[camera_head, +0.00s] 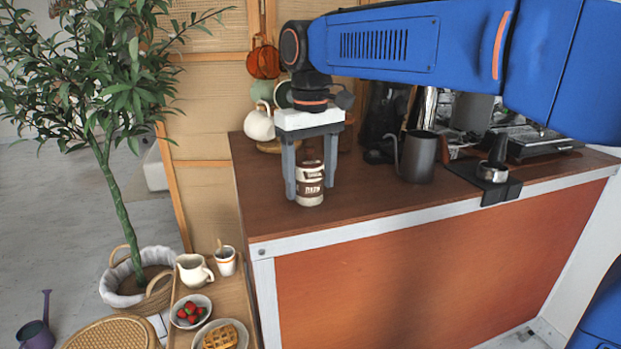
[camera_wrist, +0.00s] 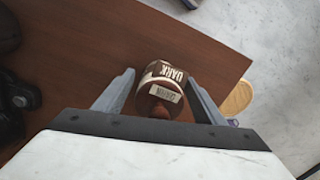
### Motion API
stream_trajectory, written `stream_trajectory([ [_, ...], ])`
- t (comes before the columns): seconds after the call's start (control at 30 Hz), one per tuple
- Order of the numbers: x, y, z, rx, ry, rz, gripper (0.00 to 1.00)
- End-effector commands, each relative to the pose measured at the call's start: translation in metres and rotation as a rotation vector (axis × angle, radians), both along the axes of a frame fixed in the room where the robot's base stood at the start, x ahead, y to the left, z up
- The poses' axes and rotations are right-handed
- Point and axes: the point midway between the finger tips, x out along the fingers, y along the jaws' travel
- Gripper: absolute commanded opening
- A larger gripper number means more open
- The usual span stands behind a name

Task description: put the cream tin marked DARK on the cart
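The tin marked DARK (camera_wrist: 165,78), cream with brown bands and a brown top, is between the two fingers of my gripper (camera_wrist: 159,82) in the wrist view. In the head view the tin (camera_head: 310,187) is upright, at the left part of the brown cart top (camera_head: 262,216). My gripper (camera_head: 309,188) points straight down, with a finger close against each side of the tin.
A dark kettle (camera_head: 419,157) and a portafilter on a stand (camera_head: 493,172) are to the right. A cream jug (camera_head: 259,123) is behind my gripper. A low side table (camera_head: 238,300) with a pitcher, cup, strawberries and waffle stands at the lower left.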

Motion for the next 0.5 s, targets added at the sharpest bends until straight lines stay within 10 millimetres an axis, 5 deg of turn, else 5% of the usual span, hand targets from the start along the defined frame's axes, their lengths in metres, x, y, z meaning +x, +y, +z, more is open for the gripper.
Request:
stream_trajectory([
  [0.27, 0.001, 0.000, 0.015, 0.001, -0.002, 0.000, 0.64],
  [0.5, 0.001, 0.001, 0.059, 0.001, -0.002, 0.000, 0.64],
])
